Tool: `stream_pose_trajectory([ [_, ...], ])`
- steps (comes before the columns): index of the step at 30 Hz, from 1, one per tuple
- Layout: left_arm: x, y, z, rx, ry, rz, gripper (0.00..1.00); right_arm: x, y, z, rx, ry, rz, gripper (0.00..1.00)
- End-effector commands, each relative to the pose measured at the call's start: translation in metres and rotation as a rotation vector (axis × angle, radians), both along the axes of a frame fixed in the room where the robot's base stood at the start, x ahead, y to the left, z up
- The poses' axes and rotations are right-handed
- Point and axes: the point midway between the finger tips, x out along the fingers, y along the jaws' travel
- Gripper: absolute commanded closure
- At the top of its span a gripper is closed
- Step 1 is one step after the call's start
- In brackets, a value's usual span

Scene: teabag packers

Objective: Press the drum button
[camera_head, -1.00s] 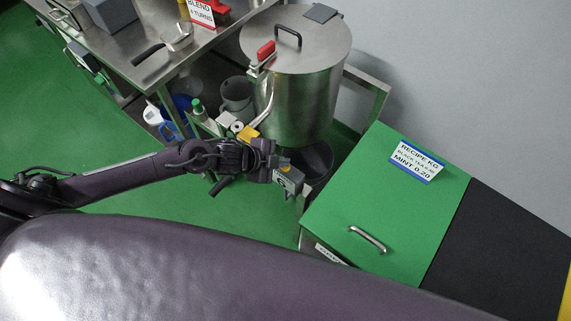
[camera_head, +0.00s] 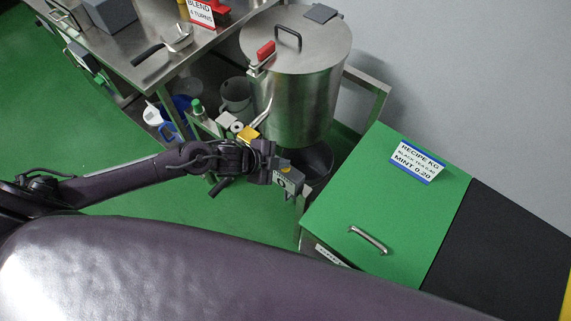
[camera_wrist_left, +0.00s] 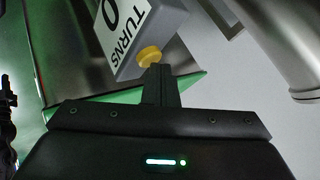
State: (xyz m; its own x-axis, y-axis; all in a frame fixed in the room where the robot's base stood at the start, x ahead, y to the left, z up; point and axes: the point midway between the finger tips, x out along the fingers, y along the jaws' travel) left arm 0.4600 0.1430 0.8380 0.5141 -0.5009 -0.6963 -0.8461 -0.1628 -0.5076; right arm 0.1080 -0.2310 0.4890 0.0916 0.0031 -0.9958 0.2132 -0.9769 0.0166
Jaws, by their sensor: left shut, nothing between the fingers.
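The drum (camera_head: 298,98) is a large steel vessel with a lid, behind my left gripper in the head view. A small grey counter box (camera_head: 289,180) sits below it, beside the green cabinet. In the left wrist view the box (camera_wrist_left: 140,35) reads "0" and "TURNS" and bears a round yellow button (camera_wrist_left: 150,56). My left gripper (camera_head: 273,170) is beside the box. In the left wrist view its fingers (camera_wrist_left: 160,80) are shut and empty, with the tips right at the button's lower edge. Whether they touch it I cannot tell. My right gripper is not in view.
A green-topped cabinet (camera_head: 380,205) with a handle and a recipe sign (camera_head: 417,161) stands on the right. A steel table (camera_head: 115,50) with a scoop and a blend sign (camera_head: 200,12) is at upper left. A dark bucket (camera_head: 318,160) sits under the drum.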

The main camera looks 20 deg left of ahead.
Motion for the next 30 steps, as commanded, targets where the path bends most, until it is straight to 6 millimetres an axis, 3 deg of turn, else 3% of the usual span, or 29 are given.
stream_pose_trajectory([
  [8, -0.001, 0.0, 0.016, 0.001, 0.002, -0.001, 1.0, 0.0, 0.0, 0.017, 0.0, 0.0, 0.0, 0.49],
  [20, 0.0, 0.0, 0.018, 0.0, 0.001, -0.001, 1.0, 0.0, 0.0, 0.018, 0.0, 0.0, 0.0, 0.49],
  [30, 0.0, 0.0, 0.049, 0.0, 0.0, 0.0, 1.0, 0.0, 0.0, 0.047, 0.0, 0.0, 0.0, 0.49],
])
